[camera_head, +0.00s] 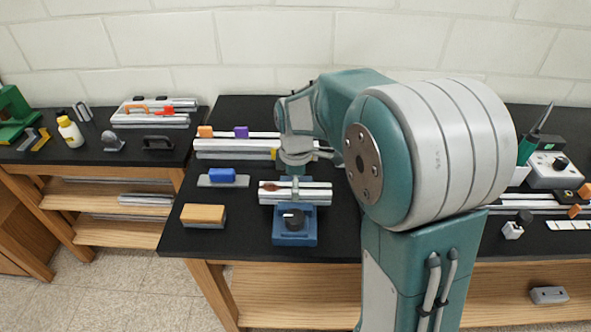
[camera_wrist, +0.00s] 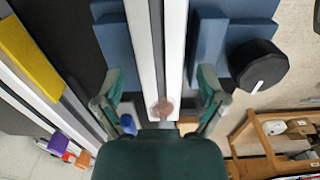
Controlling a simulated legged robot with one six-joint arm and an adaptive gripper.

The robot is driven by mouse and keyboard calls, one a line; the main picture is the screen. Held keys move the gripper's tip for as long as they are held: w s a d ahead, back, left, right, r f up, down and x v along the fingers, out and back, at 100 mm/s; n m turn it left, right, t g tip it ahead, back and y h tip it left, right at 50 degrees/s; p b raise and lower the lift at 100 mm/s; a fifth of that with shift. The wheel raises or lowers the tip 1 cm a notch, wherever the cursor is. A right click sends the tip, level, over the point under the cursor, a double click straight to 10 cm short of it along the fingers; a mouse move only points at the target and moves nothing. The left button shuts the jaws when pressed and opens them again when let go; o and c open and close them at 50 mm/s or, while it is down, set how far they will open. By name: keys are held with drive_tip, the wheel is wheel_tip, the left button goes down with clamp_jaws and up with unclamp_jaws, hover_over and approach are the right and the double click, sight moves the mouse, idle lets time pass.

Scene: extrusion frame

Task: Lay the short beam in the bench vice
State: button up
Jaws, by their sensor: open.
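The short beam (camera_head: 312,192), pale with a grey slot along it and a reddish-brown spot near one end, lies across the blue bench vice (camera_head: 294,238). In the wrist view the beam (camera_wrist: 143,45) runs between the blue vice blocks (camera_wrist: 112,50). The black knob (camera_wrist: 258,66) of the vice is at the right there. My gripper (camera_wrist: 160,103) is open, with one green finger on each side of the beam's near end, apart from it. In the head view my wrist hangs just behind the beam, and the fingertips cannot be made out.
An orange-brown block (camera_head: 203,214) and a blue block (camera_head: 222,175) on a plate stand left of the vice. Longer rails (camera_head: 225,150) with a yellow piece lie behind. A grey control box (camera_head: 553,170) is at far right.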

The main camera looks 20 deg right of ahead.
wheel_tip(320, 180, up, 12)
drive_tip(key=r, duration=0.1)
drive_tip(key=s+f+m+t, duration=0.1)
drive_tip(key=s+m+t, duration=0.4)
drive_tip(key=s+m, duration=0.9)
drive_tip(key=s, duration=0.7)
drive_tip(key=shift+t, duration=0.3)
idle(0.4)
